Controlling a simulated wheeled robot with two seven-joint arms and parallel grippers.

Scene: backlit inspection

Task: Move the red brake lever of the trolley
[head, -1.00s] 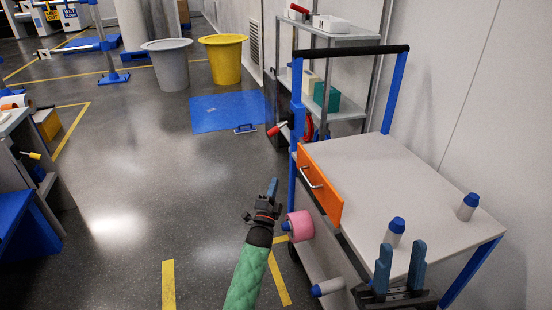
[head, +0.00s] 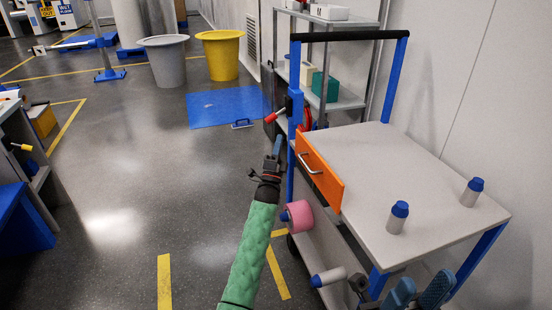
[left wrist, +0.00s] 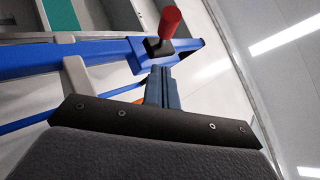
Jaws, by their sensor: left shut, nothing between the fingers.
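The red brake lever (head: 275,116) sticks out to the left from a black mount on the trolley's (head: 410,170) far-left blue post. In the left wrist view the red lever (left wrist: 170,21) rises from its black base on a blue bracket. My left gripper (head: 278,146) is shut and empty, just below the lever in the head view. Its closed blue fingers (left wrist: 162,73) point at the bracket, short of the red handle; I see no clear contact. My right gripper (head: 420,289) is at the bottom right, its blue fingers apart with nothing between them.
The trolley has an orange drawer front (head: 319,172) and a pink roll (head: 299,217) on its near-left side. Two blue-capped bottles (head: 398,217) stand on its top. A shelf rack (head: 345,103) stands behind.

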